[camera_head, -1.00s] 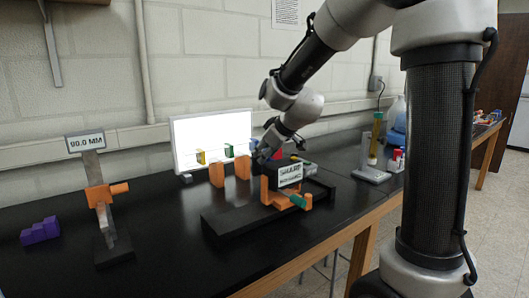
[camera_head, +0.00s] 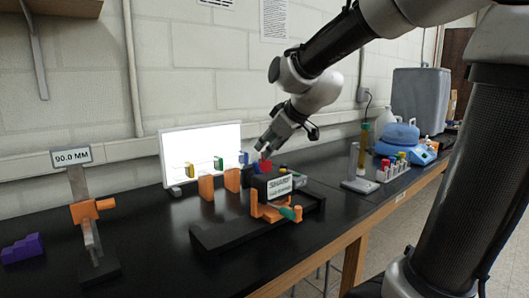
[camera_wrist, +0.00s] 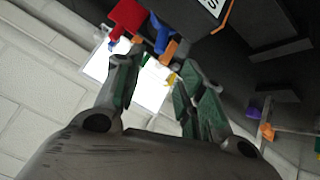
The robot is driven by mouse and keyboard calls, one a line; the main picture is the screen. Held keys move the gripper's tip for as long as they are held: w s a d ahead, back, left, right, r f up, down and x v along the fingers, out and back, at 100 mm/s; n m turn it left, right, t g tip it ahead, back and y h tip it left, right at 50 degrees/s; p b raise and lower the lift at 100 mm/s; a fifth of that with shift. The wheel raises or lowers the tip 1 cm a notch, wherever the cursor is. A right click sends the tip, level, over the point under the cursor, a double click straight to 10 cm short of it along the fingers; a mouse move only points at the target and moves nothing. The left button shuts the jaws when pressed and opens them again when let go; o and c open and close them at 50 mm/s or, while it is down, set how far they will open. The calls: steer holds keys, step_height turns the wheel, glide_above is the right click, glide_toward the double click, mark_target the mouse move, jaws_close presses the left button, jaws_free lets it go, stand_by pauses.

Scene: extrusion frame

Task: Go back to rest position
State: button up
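My gripper (camera_head: 265,147) hangs above the black bench, over the back of a black fixture with a labelled dark block. In the wrist view, the two fingers of my gripper (camera_wrist: 160,72) are spread apart with nothing between them. A red piece (camera_head: 263,166) sits just below the gripper; the red piece also shows at the top of the wrist view (camera_wrist: 128,18), beside a blue piece (camera_wrist: 160,38). I cannot tell from the head view how far the fingertips are from the red piece.
The black fixture (camera_head: 222,235) has an orange clamp (camera_head: 272,208). Two orange uprights (camera_head: 206,187) and a white board (camera_head: 200,145) stand behind. A gauge with a 90.0 MM display (camera_head: 71,156) and a purple stepped block (camera_head: 22,249) are left. A tube rack (camera_head: 391,172) and blue scale (camera_head: 400,138) stand right.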

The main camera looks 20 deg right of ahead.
steer(key=shift+s+r, duration=0.15)
stand_by(0.3)
steer(key=s+d+f+m+g, duration=0.1)
steer(key=s+d+f+m, duration=0.1)
steer(key=s, duration=0.6)
steer(key=s+d+f+m+g+h, duration=0.1)
steer(key=s+d+f+m+g, duration=0.1)
steer(key=s, duration=0.7)
steer(key=s+d+f+m+g+h, duration=0.1)
steer(key=s+d+f+m, duration=0.2)
steer(key=s, duration=0.5)
steer(key=shift+s+d+f+g, duration=0.25)
steer(key=shift+s+g, duration=0.05)
steer(key=shift+s, duration=0.05)
stand_by(0.8)
